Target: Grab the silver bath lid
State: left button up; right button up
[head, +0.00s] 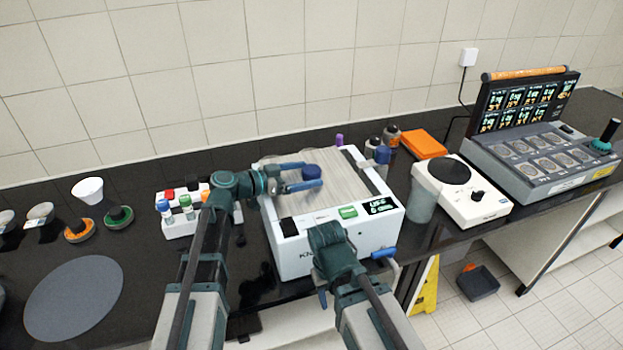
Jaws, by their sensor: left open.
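The silver bath lid (338,183) lies flat on top of the white bath (290,245) in the middle of the head view. A dark blue round knob (311,170) stands up from the lid. My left gripper (316,177) is open above the lid, with its blue-tipped fingers at the knob, one behind it and one in front. I cannot tell whether they touch it. My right gripper (352,275) is low at the front of the bath, away from the lid. Its arm hides part of the bath's front, and its jaw opening is unclear.
A white rack (180,226) with small bottles stands left of the bath. A greenish cup (422,203) and a white device with a dark round plate (482,207) stand right of it. Several bottles and an orange box (425,144) are behind. A grey disc (75,297) lies front left.

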aim_at(304, 172)
pick_arm(q)
grip_shut()
dwell(0.3)
jog(key=shift+r, duration=0.15)
notch_tip(304, 172, up, 10)
jog(key=p, duration=1)
